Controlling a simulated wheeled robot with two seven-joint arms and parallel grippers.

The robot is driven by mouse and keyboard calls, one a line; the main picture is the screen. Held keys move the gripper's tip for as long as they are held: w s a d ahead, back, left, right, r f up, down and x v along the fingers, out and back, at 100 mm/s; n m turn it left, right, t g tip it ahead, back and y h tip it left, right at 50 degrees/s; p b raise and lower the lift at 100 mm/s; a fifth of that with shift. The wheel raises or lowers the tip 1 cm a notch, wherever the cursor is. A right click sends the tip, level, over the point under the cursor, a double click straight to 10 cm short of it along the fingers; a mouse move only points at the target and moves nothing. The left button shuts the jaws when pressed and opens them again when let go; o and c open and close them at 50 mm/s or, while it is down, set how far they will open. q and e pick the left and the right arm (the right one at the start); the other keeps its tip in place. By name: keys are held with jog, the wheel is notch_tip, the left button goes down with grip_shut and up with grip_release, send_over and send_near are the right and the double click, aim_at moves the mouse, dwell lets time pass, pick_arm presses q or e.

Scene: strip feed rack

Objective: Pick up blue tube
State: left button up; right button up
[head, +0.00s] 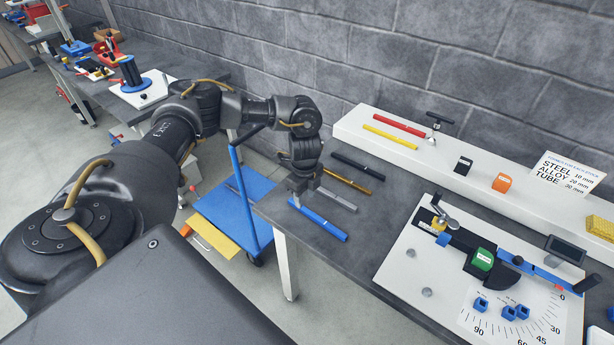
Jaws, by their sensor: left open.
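The blue tube (322,222) lies flat on the dark bench top near its left front edge. My left gripper (296,199) points down at the tube's left end, and its fingertips partly cover that end. It is open. I cannot tell whether the fingers are around the tube or just above it. My right gripper is not in view.
A grey bar (338,201), a brass bar (347,181) and a black bar (358,165) lie behind the tube. A white fixture plate (404,268) stands at the right. A white shelf (365,122) with red and yellow bars runs along the wall.

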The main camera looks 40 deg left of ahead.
aim_at(304, 209)
pick_arm(q)
jog(key=shift+s+f+p, duration=0.1)
jog(key=shift+f+p, duration=0.25)
jog(key=shift+f, duration=0.05)
notch_tip(304, 209, down, 4)
jog(key=shift+a+r+p, duration=0.1)
jog(key=shift+r+p, duration=0.05)
jog(key=shift+p, duration=0.5)
jog(key=shift+f, duration=0.35)
grip_shut()
